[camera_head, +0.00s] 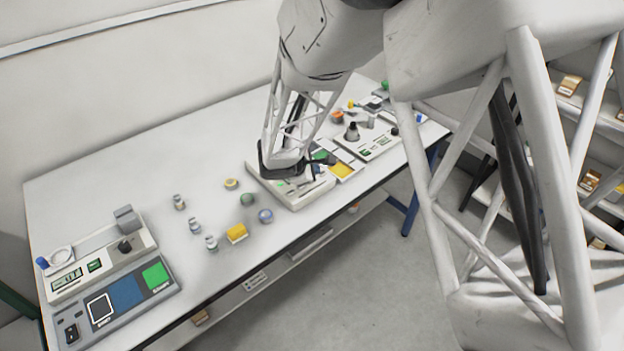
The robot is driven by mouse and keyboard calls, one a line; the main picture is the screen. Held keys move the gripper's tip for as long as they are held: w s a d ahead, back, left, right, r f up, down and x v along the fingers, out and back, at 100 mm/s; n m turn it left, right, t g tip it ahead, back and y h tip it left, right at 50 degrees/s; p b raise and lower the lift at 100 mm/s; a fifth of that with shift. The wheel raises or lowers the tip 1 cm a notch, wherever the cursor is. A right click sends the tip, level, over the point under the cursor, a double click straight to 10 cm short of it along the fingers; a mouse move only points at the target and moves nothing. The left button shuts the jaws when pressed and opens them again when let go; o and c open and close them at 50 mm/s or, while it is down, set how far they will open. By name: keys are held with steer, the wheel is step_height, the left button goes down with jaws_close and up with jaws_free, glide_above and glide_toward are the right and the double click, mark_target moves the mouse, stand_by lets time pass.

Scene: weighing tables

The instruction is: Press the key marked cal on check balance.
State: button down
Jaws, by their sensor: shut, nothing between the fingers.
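My gripper (292,181) points down over a white device (308,199) near the front edge of the table, right of the picture's middle. It is shut and holds nothing. My wrist hides much of that device, and I cannot tell whether the fingertips touch it. A balance with a lit display (68,280) and a green key stands at the left end of the table. Another device with green displays (379,148) stands farther right. The key markings are too small to read, so I cannot tell which is the check balance or where cal is.
A grey panel with blue and green pads (125,293) lies before the left balance. Several small jars, a yellow block (237,233) and a blue-topped round piece (265,216) stand mid-table. Shelves stand at right.

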steer(key=shift+f, duration=0.7)
stand_by(1.0)
steer(key=shift+r, duration=0.8)
steer(key=shift+r, duration=0.15)
steer(key=shift+r, duration=2.35)
